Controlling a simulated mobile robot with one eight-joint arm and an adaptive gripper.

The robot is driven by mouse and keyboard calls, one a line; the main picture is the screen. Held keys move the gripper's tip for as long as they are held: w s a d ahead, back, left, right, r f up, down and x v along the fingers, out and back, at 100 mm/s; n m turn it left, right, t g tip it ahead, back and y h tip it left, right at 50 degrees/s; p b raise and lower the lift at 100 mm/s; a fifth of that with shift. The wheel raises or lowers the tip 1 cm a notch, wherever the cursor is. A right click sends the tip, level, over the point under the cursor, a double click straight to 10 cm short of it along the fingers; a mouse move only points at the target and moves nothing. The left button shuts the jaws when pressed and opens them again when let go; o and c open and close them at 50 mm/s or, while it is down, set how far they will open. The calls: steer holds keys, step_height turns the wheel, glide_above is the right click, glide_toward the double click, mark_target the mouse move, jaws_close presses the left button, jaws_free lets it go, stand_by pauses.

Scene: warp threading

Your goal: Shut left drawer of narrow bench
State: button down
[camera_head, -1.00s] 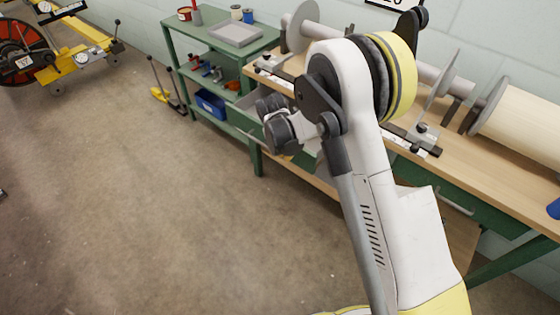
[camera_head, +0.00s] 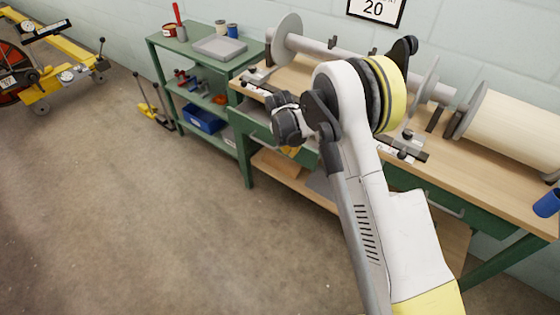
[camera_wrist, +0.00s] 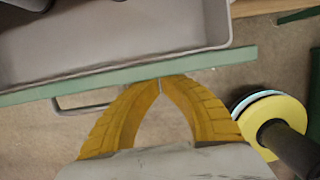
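The left drawer shows pulled open in the wrist view, with a grey tray inside (camera_wrist: 110,40), a green front panel (camera_wrist: 130,79) and a bar handle (camera_wrist: 80,104). The narrow bench (camera_head: 470,165) has a wooden top and green frame. My gripper (camera_wrist: 160,86) has yellow fingers whose tips meet, with nothing seen between them. The tips are right at the outer side of the drawer front, to the right of the handle; I cannot tell whether they touch. In the head view, my wrist hides most of the gripper and drawer.
A beam roller with discs (camera_head: 288,32) and a pale roll (camera_head: 515,125) lie on the bench. A blue cup (camera_head: 546,204) stands at its right. A green shelf unit (camera_head: 160,42) is to the left. The floor (camera_head: 150,230) in front is clear.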

glide_above(306, 143)
stand_by(0.3)
stand_by(0.4)
steer(key=shift+s+a, duration=0.1)
steer(key=shift+a, duration=0.05)
steer(key=s+a, duration=0.1)
steer(key=s+a+r, duration=0.1)
steer(key=s, duration=0.1)
steer(key=shift+s+a+r+p, duration=0.15)
steer(key=shift+a+p, duration=0.05)
steer(key=shift+p, duration=0.1)
steer(key=p+v, duration=0.3)
steer(key=v, duration=0.6)
steer(key=shift+p, duration=0.3)
